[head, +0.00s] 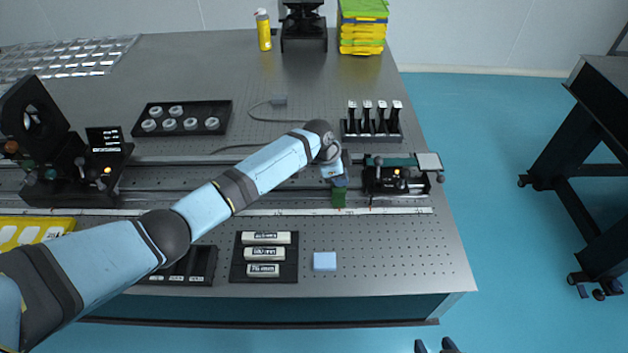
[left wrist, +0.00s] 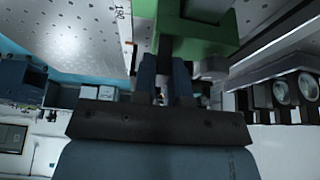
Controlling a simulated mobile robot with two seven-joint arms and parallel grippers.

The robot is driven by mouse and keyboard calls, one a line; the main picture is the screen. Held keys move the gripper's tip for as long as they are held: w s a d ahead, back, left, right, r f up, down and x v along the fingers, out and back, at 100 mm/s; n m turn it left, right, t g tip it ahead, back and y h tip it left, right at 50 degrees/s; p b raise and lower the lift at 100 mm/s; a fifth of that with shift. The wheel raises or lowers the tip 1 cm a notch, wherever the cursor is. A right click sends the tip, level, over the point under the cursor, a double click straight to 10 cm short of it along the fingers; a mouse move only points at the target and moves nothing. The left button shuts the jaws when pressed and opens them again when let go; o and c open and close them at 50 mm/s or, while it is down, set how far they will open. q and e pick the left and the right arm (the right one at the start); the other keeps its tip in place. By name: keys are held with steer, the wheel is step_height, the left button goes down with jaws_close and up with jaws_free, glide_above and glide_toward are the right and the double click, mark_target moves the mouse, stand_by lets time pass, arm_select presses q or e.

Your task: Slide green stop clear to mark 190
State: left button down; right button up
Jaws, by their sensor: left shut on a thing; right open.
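A scale marking 190 (left wrist: 119,10) shows left of the stop there, beside a small orange pointer (left wrist: 131,45). My right gripper (head: 436,346) is open and empty at the bottom edge of the head view, off the table.
The black carriage (head: 395,178) with small knobs stands right of the stop. A rack of several upright pieces (head: 372,122) stands behind. A pale blue block (head: 324,261) and a tray of white cylinders (head: 238,262) lie in front. The table's front right corner is clear.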

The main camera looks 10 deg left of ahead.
arm_select(q)
steer(key=shift+w+d, duration=0.2)
steer(key=shift+d, duration=0.5)
steer(key=shift+w+d, duration=0.15)
steer(key=shift+d, duration=0.5)
steer(key=c, duration=1.2)
jaws_free()
steer(key=shift+o, duration=0.2)
steer(key=b+v, duration=0.1)
steer(key=v, duration=1.3)
